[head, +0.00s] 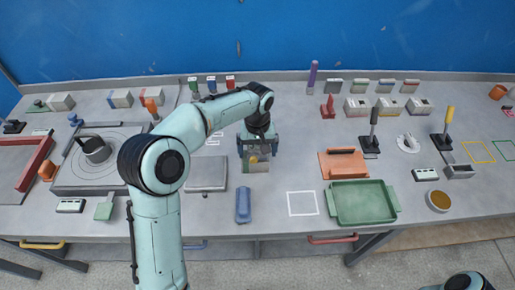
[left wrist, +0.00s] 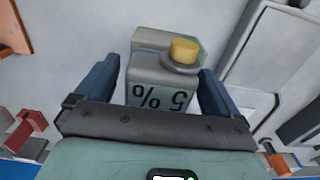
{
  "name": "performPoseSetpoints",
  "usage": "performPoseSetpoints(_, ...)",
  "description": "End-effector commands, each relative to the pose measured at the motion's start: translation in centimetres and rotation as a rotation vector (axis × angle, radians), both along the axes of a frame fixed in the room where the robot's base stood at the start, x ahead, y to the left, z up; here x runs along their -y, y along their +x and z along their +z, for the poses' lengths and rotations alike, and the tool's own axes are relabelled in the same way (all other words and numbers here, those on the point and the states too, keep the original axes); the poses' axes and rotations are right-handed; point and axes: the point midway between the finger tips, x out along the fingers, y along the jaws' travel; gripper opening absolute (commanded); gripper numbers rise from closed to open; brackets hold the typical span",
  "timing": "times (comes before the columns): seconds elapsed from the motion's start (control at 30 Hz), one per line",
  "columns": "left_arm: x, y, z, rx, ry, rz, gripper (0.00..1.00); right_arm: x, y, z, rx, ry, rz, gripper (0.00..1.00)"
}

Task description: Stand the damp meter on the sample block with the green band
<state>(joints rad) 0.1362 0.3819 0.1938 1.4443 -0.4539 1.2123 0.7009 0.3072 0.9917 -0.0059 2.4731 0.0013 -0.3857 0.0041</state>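The damp meter (left wrist: 157,92) is a grey box with a yellow knob and a display reading 5 %. In the head view the meter (head: 256,164) is on the table, under my left gripper (head: 258,151). In the left wrist view the left gripper (left wrist: 157,85) has one finger on each side of the meter, with a visible gap on the left, so it looks open. My right gripper is not in view.
A grey flat box (head: 206,174) and a blue item (head: 243,205) are close by. Dark stands (head: 370,145) stand farther right.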

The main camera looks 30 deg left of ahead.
Motion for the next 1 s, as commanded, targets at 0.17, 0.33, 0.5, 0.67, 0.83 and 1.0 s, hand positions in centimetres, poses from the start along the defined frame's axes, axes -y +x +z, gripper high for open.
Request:
performPoseSetpoints(0.17,0.0,0.0,0.0,0.0,0.0,0.0,0.96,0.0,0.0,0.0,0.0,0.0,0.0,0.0)
performPoseSetpoints(0.33,0.0,0.1,1.2,0.004,0.0,0.0,0.96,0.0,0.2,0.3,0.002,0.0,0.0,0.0)
performPoseSetpoints(0.5,0.0,0.2,4.5,0.008,0.001,-0.001,0.96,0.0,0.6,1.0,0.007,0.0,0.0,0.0)
performPoseSetpoints(0.67,0.0,0.1,8.2,0.006,0.0,0.0,0.96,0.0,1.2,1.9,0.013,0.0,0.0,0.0)
performPoseSetpoints(0.83,0.0,0.1,11.0,0.004,0.0,0.0,0.96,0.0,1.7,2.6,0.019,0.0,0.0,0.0)
performPoseSetpoints(1.0,0.0,0.1,12.3,0.002,0.0,0.0,0.96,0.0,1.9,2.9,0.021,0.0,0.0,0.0)
